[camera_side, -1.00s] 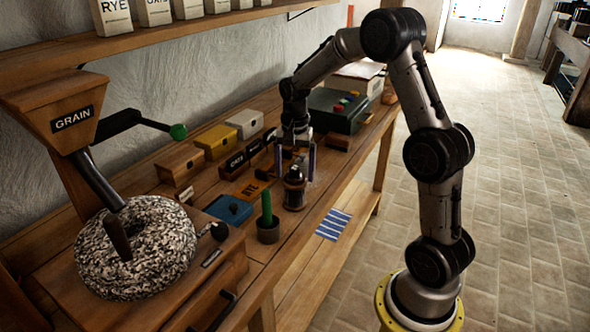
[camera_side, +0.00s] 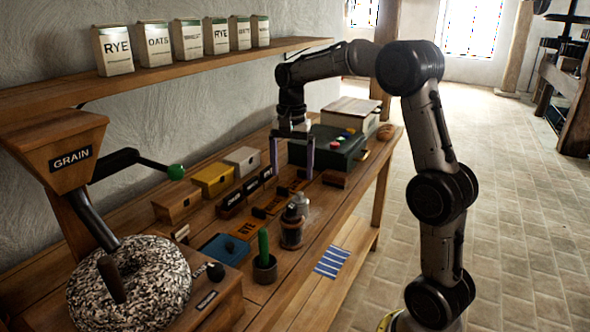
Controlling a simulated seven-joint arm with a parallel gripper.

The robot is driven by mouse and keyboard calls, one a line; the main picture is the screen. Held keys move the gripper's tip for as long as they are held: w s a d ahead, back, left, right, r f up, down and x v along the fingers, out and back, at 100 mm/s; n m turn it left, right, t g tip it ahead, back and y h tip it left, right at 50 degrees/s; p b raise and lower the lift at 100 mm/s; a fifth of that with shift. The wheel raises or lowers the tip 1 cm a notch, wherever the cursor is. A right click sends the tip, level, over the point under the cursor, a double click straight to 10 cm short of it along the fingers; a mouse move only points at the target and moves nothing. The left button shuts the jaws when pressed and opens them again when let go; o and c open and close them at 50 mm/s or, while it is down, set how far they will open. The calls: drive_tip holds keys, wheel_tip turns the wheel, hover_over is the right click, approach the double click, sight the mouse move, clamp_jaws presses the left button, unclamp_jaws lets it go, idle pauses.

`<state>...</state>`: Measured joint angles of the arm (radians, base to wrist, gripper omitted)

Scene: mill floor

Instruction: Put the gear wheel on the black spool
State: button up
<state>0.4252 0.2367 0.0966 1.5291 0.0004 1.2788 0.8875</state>
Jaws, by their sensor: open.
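My gripper (camera_side: 291,174) is open and empty, pointing down above the bench, with its two fingers well apart. Below it, near the bench's front edge, stands a small dark, jar-like cylinder (camera_side: 291,234). A grey piece (camera_side: 300,204) shows at its top; I cannot tell whether it rests on the cylinder or stands behind it. At this size I cannot make out a gear wheel's teeth or say for sure which dark thing is the black spool.
A green candle-like stick in a dark pot (camera_side: 264,269) and a blue box (camera_side: 223,249) stand to the left. Wooden, yellow (camera_side: 213,179) and white boxes line the back. A dark green case (camera_side: 328,147) is at the right. The grain mill (camera_side: 130,285) fills the front left.

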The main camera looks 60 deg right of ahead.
drive_tip(key=s+a+r+n+t, duration=0.4)
drive_tip(key=s+a+n, duration=0.6)
drive_tip(key=s+a, duration=0.4)
drive_tip(key=s+a+f+n+t, duration=0.1)
drive_tip(key=s+a+f+n, duration=0.2)
drive_tip(key=s+n, duration=0.2)
drive_tip(key=s, duration=0.2)
drive_tip(key=shift+s+f+t, duration=0.3)
drive_tip(key=shift+f, duration=0.05)
